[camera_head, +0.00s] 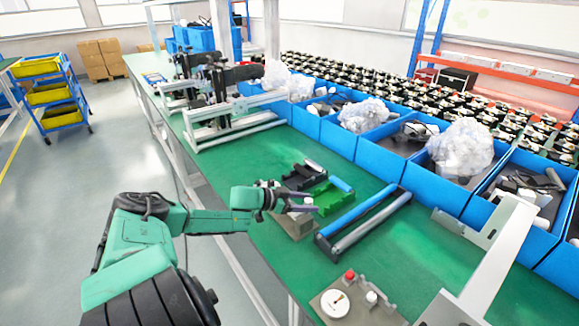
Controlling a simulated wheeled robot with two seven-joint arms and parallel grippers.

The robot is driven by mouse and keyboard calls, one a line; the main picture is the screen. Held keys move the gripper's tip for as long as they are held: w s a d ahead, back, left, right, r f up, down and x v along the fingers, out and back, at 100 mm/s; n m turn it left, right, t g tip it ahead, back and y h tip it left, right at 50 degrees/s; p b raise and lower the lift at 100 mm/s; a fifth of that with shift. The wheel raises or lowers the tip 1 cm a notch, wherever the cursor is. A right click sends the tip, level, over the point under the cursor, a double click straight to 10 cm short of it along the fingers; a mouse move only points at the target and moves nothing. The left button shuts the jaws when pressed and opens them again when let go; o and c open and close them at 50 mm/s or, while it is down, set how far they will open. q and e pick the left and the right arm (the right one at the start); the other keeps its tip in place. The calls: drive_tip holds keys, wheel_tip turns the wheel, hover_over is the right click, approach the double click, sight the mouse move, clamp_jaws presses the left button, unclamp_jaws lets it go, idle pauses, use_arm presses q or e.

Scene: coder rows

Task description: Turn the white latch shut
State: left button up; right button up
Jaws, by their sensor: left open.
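My left gripper (313,202) reaches in from the left over the green worktop, its fingers open and pointing right. It is above a small grey-beige block fixture (295,226) near the table's front edge. A small white piece (308,201) shows between or just behind the fingers; it may be the white latch, but the fingers partly hide it, and I cannot tell its angle or whether they touch it. My right gripper is not in view.
A green holder (330,200) and a black one (302,176) lie behind the gripper. A blue-and-grey roller frame (362,228) lies to the right. A plate with a gauge (336,304) and red knob is in front. Blue bins (385,167) line the back.

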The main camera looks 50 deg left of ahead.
use_arm(q)
drive_tip(key=p+v, duration=1)
drive_tip(key=v, duration=0.3)
drive_tip(key=shift+s+r+p, duration=0.2)
drive_tip(key=shift+s+p, duration=0.05)
drive_tip(key=shift+p, duration=0.05)
drive_tip(key=shift+a, duration=0.15)
